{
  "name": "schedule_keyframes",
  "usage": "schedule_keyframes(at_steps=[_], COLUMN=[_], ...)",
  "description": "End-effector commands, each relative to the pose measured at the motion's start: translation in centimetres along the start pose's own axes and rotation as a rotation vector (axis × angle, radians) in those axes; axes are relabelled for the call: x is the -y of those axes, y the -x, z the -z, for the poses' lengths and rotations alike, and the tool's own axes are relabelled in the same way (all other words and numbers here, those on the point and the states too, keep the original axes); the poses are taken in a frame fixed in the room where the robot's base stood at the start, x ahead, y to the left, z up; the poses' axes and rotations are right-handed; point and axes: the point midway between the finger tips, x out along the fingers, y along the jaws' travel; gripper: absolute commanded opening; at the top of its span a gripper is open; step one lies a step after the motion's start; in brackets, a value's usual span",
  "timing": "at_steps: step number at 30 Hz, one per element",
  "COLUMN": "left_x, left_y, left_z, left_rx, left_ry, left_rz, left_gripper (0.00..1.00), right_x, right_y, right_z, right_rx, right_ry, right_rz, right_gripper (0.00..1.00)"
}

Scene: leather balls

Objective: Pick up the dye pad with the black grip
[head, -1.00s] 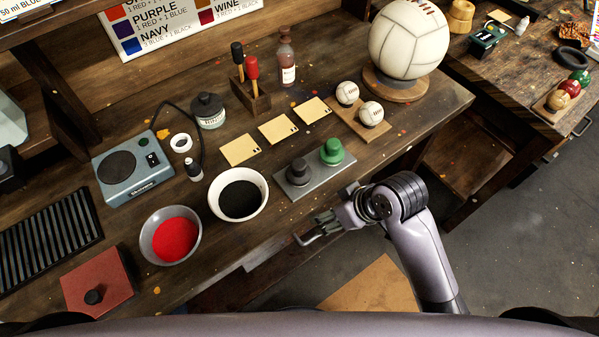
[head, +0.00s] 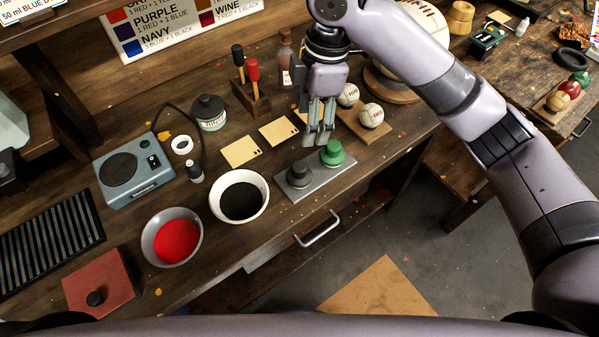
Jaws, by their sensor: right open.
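The dye pad with the black grip (head: 299,174) stands upright at the left end of a grey tray (head: 318,183). A dye pad with a green grip (head: 332,153) stands beside it at the right end. My right gripper (head: 318,138) points down, open and empty, with its fingertips just behind and above the tray, between the two pads in the picture and nearer the green one. I see no contact with either pad. My left gripper is not in view.
A white bowl of black dye (head: 264,204) stands just left of the tray, and a grey bowl of red dye (head: 172,237) farther left. A drawer handle (head: 318,232) sticks out in front.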

Motion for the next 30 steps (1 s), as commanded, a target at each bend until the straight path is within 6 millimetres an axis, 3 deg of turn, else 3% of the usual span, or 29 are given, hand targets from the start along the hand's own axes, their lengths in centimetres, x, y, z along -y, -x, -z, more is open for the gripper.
schedule_keyframes(at_steps=[5, 18, 30], left_x=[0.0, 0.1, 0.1], left_y=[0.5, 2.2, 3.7], left_z=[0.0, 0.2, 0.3], left_rx=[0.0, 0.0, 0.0], left_ry=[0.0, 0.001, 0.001], left_rz=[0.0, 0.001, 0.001], left_gripper=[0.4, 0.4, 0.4], right_x=[0.0, -0.1, -0.6], right_y=[-1.6, -10.4, -14.2], right_z=[-0.2, -0.2, -0.2], right_rx=[0.009, 0.007, 0.007], right_ry=[0.005, 0.003, 0.004], right_rz=[0.01, 0.005, 0.006], right_gripper=[0.57, 0.57, 0.57])
